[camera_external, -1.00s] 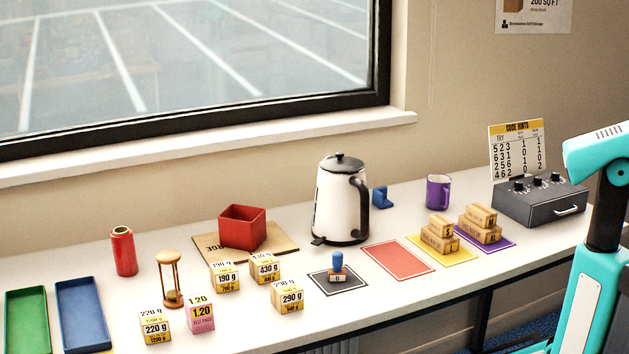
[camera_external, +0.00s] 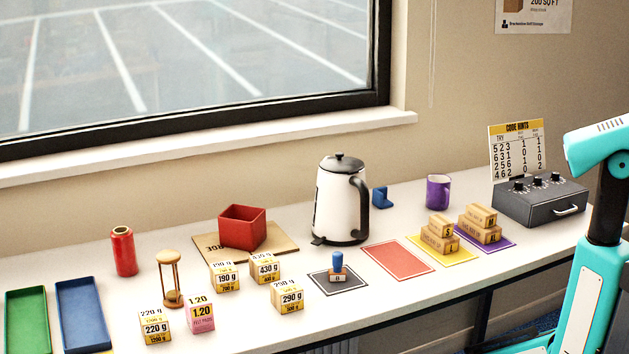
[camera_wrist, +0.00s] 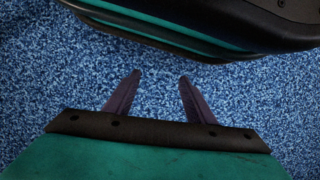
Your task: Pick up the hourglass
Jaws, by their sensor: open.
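The hourglass (camera_external: 170,279) stands upright on the white table at the left in the external view. It has a wooden frame with round ends and sand in the lower part of the glass. My gripper (camera_wrist: 159,80) shows in the wrist view, with its two dark fingers apart and nothing between them. It points down over blue carpet, away from the hourglass. In the external view only part of my arm shows at the right edge, and the gripper is out of frame there.
Around the hourglass stand a red can (camera_external: 123,251), a pink price block (camera_external: 201,315), a 220 g block (camera_external: 155,327) and a 190 g block (camera_external: 225,277). A blue tray (camera_external: 82,315) lies to its left. A kettle (camera_external: 341,200) stands further right.

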